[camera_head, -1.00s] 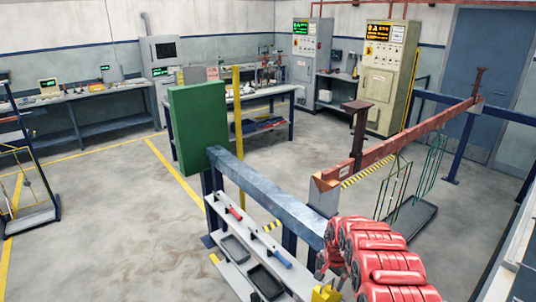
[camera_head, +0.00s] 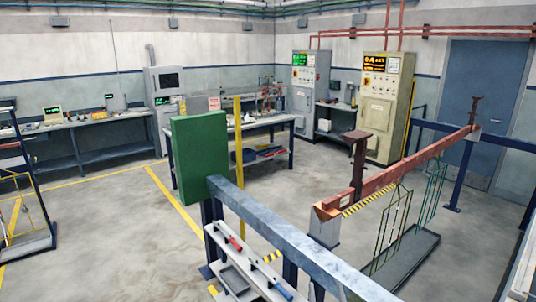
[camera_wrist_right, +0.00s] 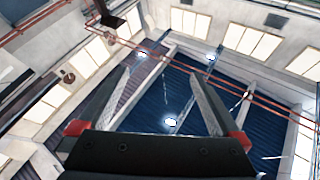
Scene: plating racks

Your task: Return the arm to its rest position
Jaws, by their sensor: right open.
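My right gripper (camera_wrist_right: 161,73) shows in the right wrist view with its two grey fingers spread wide apart. Nothing is between them. Behind the fingers are only the blue ceiling, light panels and red pipes, so the gripper points upward. Neither of my arms shows in the head view. My left gripper is not in either view.
A red overhead beam (camera_head: 410,163) with hanging wire racks (camera_head: 393,225) stands at the right. A grey rail (camera_head: 290,235) with a green box (camera_head: 200,157) runs across the front. A shelf (camera_head: 252,266) holds tools below it. Open floor (camera_head: 110,240) lies at the left.

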